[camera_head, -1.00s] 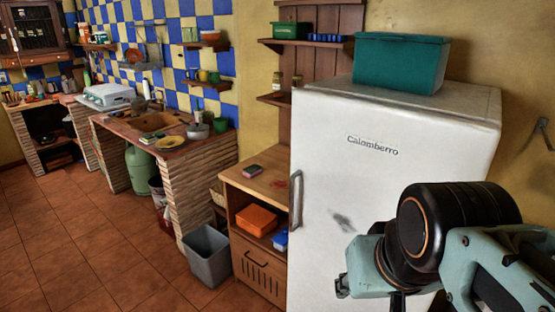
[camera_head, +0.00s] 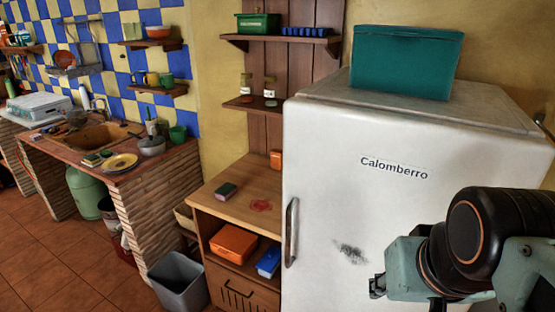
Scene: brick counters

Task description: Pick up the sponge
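A small sponge (camera_head: 226,191), dark green on top with a pinkish side, lies on the wooden top of a low cabinet (camera_head: 208,201) left of the fridge. A red stain is on the wood to its right. Only the upper part of my arm shows, at the lower right in front of the fridge. My gripper's fingers are below the frame and cannot be seen. Nothing of mine is near the sponge.
The white fridge (camera_head: 330,200) stands right of the cabinet, with a teal bin (camera_head: 405,62) on top. An orange box (camera_head: 233,243) and a blue box (camera_head: 269,261) sit on the cabinet's shelf. A grey bin (camera_head: 180,283) stands on the floor. The sink counter (camera_head: 135,176) is farther left.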

